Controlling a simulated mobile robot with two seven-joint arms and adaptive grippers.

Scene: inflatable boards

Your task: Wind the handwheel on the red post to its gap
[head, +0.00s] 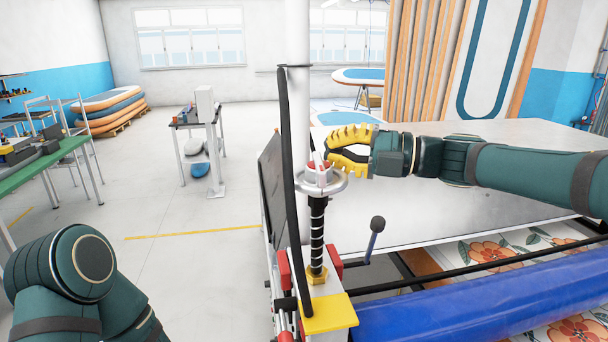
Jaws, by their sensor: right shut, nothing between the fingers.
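My right gripper (331,154), with yellow fingers, reaches in from the right and is shut and empty at the wheel's far rim and hub. I cannot tell whether it touches the wheel. The gap is not clear to me. My left arm shows at the lower left, but its gripper is out of view.
A white column (298,70) and a black hose (287,170) rise just left of the wheel. A black-knobbed lever (375,232) stands right of the screw. A large grey table (470,200) and a blue roll (480,300) fill the right.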

